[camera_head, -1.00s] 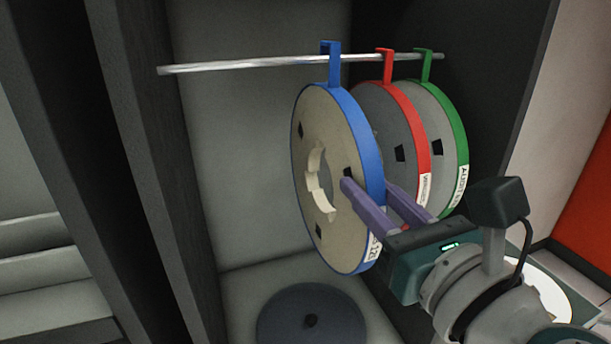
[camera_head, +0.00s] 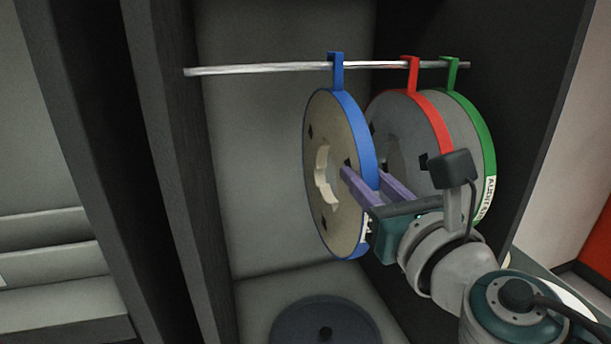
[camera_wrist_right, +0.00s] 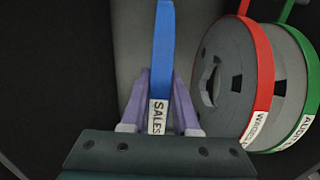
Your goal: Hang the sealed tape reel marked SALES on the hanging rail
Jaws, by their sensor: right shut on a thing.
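The blue-rimmed tape reel (camera_head: 322,215) hangs upright at the metal hanging rail (camera_head: 260,70). Its blue hook (camera_head: 337,68) is over the rail, left of the other hooks; whether it bears the reel's weight I cannot tell. In the right wrist view the blue band (camera_wrist_right: 163,60) carries a white label (camera_wrist_right: 158,117) reading SALES. My right gripper (camera_head: 362,180) is shut on the blue reel's lower right rim, with purple fingers on both sides of it; it also shows in the right wrist view (camera_wrist_right: 160,105). My left gripper is not in view.
A red-rimmed reel (camera_head: 390,140) and a green-rimmed reel (camera_head: 485,140) hang close to the right on the same rail. A dark disc (camera_head: 325,325) lies on the floor below. Dark cabinet posts (camera_head: 175,150) stand left. The rail's left stretch is free.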

